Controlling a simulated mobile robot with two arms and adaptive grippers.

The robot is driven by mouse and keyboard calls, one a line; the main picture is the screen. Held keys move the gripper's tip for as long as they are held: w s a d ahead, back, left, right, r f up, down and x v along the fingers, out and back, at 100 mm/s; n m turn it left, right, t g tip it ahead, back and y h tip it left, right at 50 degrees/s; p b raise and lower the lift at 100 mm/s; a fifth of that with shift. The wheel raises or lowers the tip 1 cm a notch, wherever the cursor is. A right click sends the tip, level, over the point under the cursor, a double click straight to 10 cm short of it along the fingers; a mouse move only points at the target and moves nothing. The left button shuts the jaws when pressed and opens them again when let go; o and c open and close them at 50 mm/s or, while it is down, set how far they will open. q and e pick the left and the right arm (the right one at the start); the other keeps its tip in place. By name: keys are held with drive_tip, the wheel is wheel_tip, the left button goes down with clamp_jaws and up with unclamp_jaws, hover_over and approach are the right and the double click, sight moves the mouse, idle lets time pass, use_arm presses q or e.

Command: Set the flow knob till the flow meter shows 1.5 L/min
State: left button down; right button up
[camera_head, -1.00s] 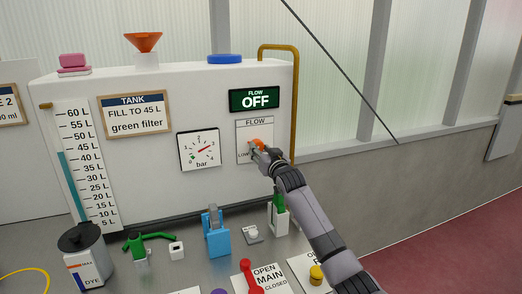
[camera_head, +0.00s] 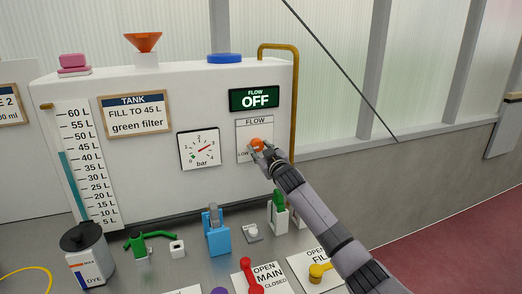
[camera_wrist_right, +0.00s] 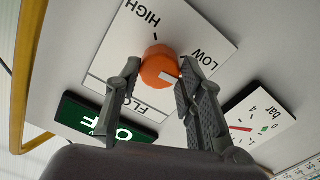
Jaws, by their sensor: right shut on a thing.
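The orange flow knob (camera_wrist_right: 160,66) sits on the white FLOW plate (camera_wrist_right: 105,62), between its LOW and HIGH marks. It also shows in the head view (camera_head: 256,143). My right gripper (camera_wrist_right: 158,75) has its two fingers on either side of the knob, shut on it. A white mark shows on the knob's face, on the side away from HIGH. The green flow meter (camera_head: 254,99) above the plate reads OFF. My left gripper is in neither view.
A pressure dial (camera_head: 199,149) in bar is left of the FLOW plate. A brown pipe (camera_head: 294,100) runs down the tank's right edge. On the bench below are a blue device (camera_head: 216,236), a red MAIN lever (camera_head: 249,272) and a yellow knob (camera_head: 317,271).

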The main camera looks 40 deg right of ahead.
drive_tip(key=shift+f, duration=0.2)
drive_tip(key=o, duration=1.2)
drive_tip(key=shift+r, duration=0.1)
drive_tip(key=shift+c, duration=0.2)
drive_tip(key=v, duration=1.2)
